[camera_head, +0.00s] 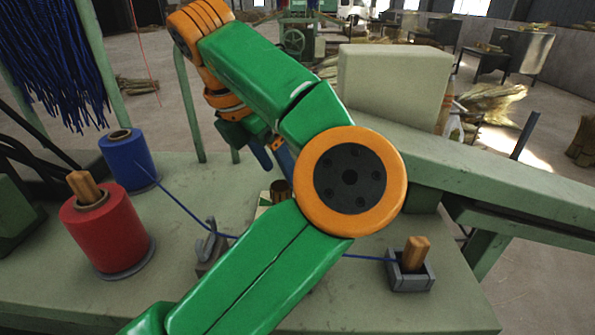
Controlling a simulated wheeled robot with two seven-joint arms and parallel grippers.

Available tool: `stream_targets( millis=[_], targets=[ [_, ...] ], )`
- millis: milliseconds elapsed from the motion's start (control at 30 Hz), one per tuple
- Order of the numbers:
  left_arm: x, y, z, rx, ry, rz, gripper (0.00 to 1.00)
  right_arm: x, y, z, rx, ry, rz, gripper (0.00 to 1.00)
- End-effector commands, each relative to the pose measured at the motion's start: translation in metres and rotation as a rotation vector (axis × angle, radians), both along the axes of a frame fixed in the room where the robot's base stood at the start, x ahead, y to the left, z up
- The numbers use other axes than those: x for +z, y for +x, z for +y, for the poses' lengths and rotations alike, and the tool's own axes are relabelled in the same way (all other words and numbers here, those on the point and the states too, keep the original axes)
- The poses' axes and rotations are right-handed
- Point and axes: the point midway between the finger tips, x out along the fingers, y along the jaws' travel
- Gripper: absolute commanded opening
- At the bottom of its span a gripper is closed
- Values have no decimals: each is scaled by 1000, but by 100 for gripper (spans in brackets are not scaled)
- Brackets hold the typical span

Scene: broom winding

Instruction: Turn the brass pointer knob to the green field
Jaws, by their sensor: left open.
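The brass pointer knob (281,190) stands on the bench near the middle of the view, dark on top and partly hidden by my green arm. A sliver of a pale plate (263,204) with a little green shows at its left; the rest of the dial, including most of any coloured fields, is hidden behind my arm. My left gripper (277,164) points down just above and behind the knob, fingers apart. I cannot tell whether a finger touches the knob. The direction of the pointer cannot be made out. My right gripper is not in view.
A red spool (103,232) and a blue spool (128,161) stand at the left. Blue thread runs past a grey hook (210,248) to a grey holder (410,273) with a wooden peg. A pale block (393,85) stands behind.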

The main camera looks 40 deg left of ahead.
Motion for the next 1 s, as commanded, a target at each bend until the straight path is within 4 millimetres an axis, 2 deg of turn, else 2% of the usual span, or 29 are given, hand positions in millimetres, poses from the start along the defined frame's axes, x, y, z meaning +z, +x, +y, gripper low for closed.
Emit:
stream_targets(
  millis=[67, 200, 467, 567, 700, 767, 1000],
  targets=[
    [-17, 7, -1, 0, 2, 7, 74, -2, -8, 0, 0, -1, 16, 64],
    [-32, 15, -1, -1, 1, 7, 74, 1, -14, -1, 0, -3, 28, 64],
    [-36, 17, -1, -1, 2, 3, 74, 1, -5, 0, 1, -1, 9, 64],
    [-36, 17, -1, -1, 2, 3, 52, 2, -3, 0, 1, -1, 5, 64],
    [-36, 17, -1, -1, 2, 3, 15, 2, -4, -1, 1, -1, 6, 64],
    [-36, 17, -1, -1, 2, 3, 0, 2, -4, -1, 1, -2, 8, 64],
    [-35, 17, -1, -9, 2, 3, 0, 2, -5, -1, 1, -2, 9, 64]
  ],
)
